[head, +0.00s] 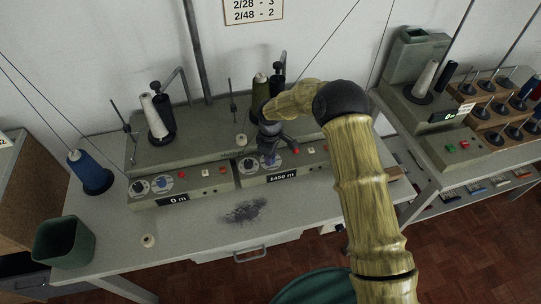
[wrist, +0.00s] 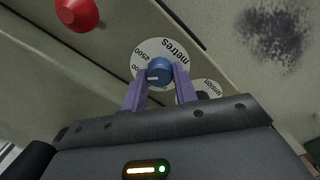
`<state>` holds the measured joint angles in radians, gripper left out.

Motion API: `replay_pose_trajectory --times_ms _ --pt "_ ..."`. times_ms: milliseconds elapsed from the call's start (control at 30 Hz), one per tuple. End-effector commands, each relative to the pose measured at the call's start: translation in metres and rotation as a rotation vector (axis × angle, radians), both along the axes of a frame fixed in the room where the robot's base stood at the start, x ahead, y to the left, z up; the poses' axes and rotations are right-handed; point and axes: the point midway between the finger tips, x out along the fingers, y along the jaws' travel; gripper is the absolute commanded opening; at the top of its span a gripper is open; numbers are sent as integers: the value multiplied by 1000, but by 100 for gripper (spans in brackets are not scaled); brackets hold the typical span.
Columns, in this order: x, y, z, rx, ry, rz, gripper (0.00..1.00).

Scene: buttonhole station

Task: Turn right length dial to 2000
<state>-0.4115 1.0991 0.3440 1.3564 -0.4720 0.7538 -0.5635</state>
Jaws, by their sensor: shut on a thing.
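The right length dial (wrist: 178,48) is a white disc marked "metres" and "2500", with a blue knob (wrist: 160,72) at its centre. My gripper (wrist: 160,77) has its two purple fingers shut on the blue knob, one on each side. In the head view my gripper (head: 269,148) comes down over the right winding unit and partly hides the dial. The display (head: 283,175) below on that unit reads what looks like 1450 m. A second white dial marked "tension" (wrist: 207,88) is partly hidden behind my gripper in the wrist view.
A red button (wrist: 77,13) is near the dial. The left unit (head: 207,181) has its own dials and a display (head: 179,199) reading 0 m. Thread cones stand behind. A green bin (head: 64,242) is at left.

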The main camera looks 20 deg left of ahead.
Motion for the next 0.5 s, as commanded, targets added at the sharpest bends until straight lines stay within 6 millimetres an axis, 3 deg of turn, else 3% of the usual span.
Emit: replay_pose_trajectory --times_ms 367,400,500 --pt "1 0 1 2 -4 6 6" --pt "1 0 1 2 -4 6 34" --pt "1 0 1 2 -3 5 50"
